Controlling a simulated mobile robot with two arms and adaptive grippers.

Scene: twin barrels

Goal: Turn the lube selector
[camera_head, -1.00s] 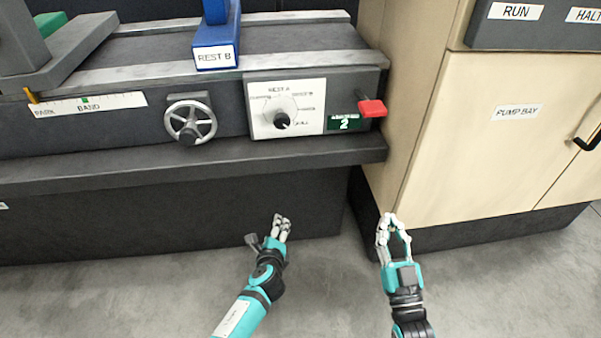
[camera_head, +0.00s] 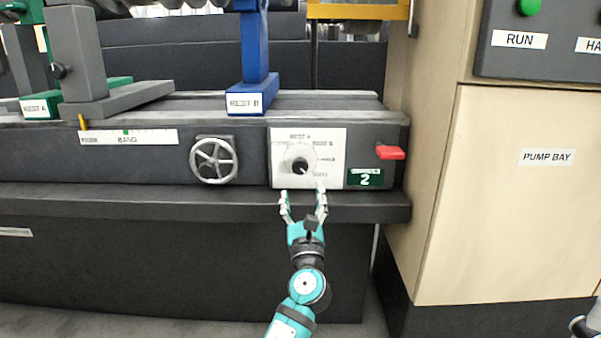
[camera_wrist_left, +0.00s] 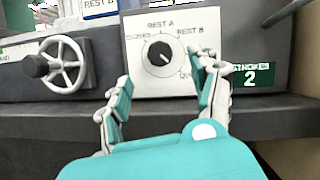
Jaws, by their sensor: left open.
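The lube selector is a dark round knob (camera_head: 300,165) on a white plate (camera_head: 279,178) on the front of the machine bed. Marks for REST A, REST B and others ring it, and the knob shows in the left wrist view (camera_wrist_left: 161,54). The knob's exact setting is too small to tell. My left gripper (camera_head: 303,196) is open and empty at the plate's lower edge, just below the knob. In the left wrist view its fingers (camera_wrist_left: 160,78) are spread left and right below the dial. A grey and white part at the lower right edge is probably my right arm; its gripper does not show.
A handwheel (camera_head: 214,160) is left of the plate. A red lever (camera_head: 390,153) and a green "2" label (camera_head: 365,178) are to its right. A dark ledge (camera_head: 150,203) runs below. The pump bay cabinet (camera_head: 500,220) stands at the right.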

